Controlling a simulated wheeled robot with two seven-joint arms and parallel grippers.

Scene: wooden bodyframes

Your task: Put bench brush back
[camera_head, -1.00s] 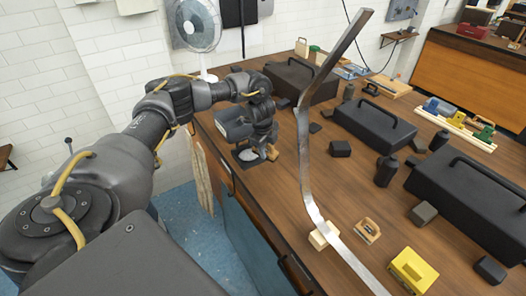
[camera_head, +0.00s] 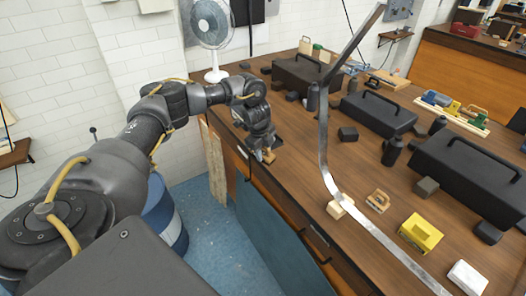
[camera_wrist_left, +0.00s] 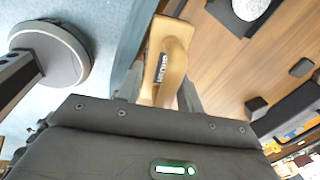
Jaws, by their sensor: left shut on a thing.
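My left gripper (camera_head: 264,150) is shut on a wooden piece (camera_head: 268,156) by the left edge of the workbench (camera_head: 290,165). My right gripper is not in view.
A tall bent metal strip (camera_head: 323,140) rises over the bench. Black toolboxes (camera_head: 376,113), small dark blocks, a small wooden handled tool (camera_head: 378,201), a yellow block (camera_head: 420,232) and a rack of handled tools (camera_head: 452,112) stand on it. A fan (camera_head: 209,28) stands behind.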

